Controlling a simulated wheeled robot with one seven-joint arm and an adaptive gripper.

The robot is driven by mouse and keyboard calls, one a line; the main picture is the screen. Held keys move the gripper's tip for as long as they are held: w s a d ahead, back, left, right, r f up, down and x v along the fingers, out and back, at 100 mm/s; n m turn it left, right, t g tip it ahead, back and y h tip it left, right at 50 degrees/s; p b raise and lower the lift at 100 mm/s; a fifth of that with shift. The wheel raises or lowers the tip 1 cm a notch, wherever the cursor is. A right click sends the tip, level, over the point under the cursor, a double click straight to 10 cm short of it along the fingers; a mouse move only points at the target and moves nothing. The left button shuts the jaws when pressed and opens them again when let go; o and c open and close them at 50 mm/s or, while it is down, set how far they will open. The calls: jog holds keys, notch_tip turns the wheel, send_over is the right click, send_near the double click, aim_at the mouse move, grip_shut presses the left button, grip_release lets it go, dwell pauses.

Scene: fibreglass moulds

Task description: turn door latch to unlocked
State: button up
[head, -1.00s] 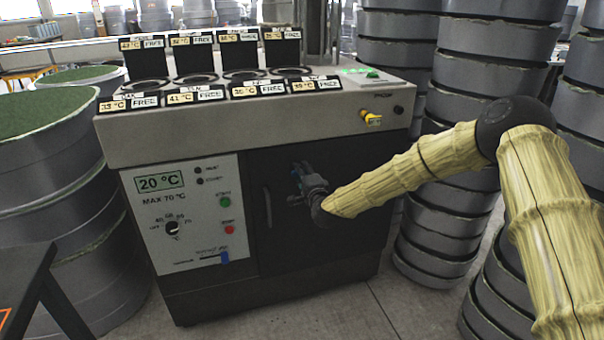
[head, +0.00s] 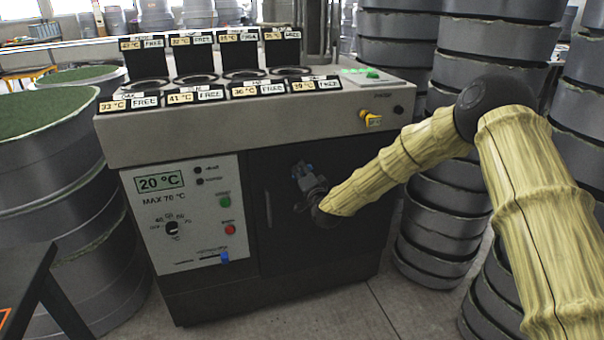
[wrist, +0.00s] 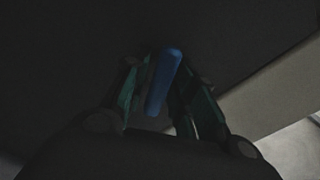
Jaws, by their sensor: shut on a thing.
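The door latch is a blue bar (wrist: 163,82) on the dark cabinet door (head: 345,225). In the wrist view it stands nearly upright, its top leaning slightly right. My gripper (wrist: 160,95) is shut on it, with one greenish finger on each side. In the head view my gripper (head: 304,178) is at the upper middle of the door. It largely hides the latch there, so its angle against the door is hard to tell.
A black vertical handle (head: 267,207) is on the door's left side. The control panel (head: 185,215) is farther left. Stacked grey moulds (head: 450,200) stand close right of the machine, behind my arm. Open floor lies in front.

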jog(key=n, duration=0.6)
jog(key=shift+n, duration=0.3)
jog(key=n, duration=0.5)
jog(key=shift+n, duration=0.3)
jog(key=o, duration=0.8)
jog(key=v, duration=1.2)
